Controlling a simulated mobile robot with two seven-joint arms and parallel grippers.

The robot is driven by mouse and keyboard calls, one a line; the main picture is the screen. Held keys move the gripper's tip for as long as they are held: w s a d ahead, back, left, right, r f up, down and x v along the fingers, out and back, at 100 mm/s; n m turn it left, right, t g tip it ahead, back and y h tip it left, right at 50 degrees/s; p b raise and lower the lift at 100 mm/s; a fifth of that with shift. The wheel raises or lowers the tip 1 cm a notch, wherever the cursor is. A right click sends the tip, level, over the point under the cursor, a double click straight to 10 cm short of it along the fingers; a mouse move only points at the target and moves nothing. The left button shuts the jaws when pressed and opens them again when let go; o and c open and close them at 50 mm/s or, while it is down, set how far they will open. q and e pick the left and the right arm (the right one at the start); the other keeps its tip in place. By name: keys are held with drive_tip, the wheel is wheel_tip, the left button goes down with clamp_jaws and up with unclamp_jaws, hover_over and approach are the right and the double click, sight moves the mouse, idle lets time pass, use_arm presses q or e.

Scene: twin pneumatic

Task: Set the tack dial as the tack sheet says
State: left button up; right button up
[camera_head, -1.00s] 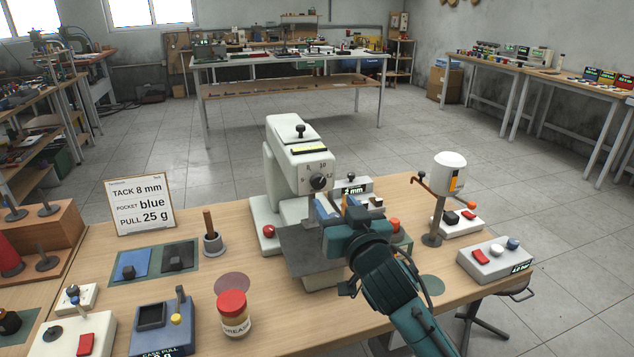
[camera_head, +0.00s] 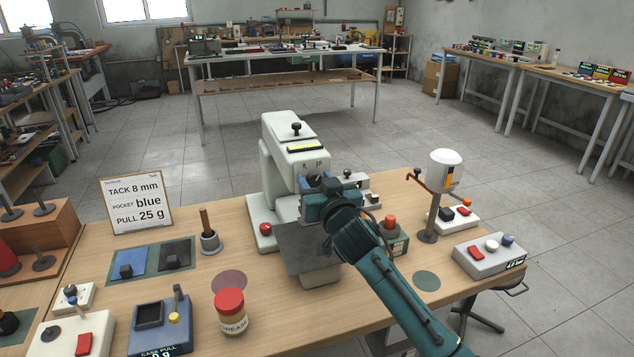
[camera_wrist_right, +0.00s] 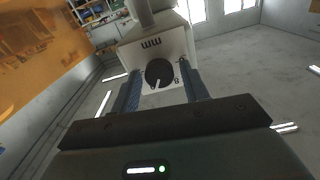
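The tack sheet (camera_head: 137,203) stands on the bench at the left and reads TACK 8 mm, POCKET blue, PULL 25 g. The tack dial (camera_head: 315,178) is a round black knob on the front of the white machine (camera_head: 280,150), partly covered by my right gripper in the head view. In the right wrist view the dial (camera_wrist_right: 159,73) shows a white pointer mark towards the bottom; its small scale marks are hard to read. My right gripper (camera_wrist_right: 161,92) is open, with its blue fingers on either side of the dial and gaps beside it. My left gripper is not in view.
A white-topped stand (camera_head: 443,175) and a switch box (camera_head: 490,252) are on the right.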

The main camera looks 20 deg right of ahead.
drive_tip(key=c, duration=0.8)
